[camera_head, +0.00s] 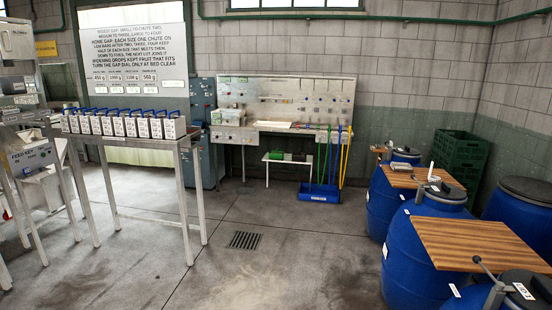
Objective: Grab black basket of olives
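I cannot make out a black basket of olives anywhere in this view. My gripper is not in view either, so its state and anything in it do not show.
Blue barrels (412,235), some topped with wooden boards (472,243), line the right side. Dark green crates (459,158) stand behind them. A tall table (158,144) with several blue-handled white containers (125,126) stands left. A workbench (284,124) is at the back. The middle floor, with a drain grate (244,240), is clear.

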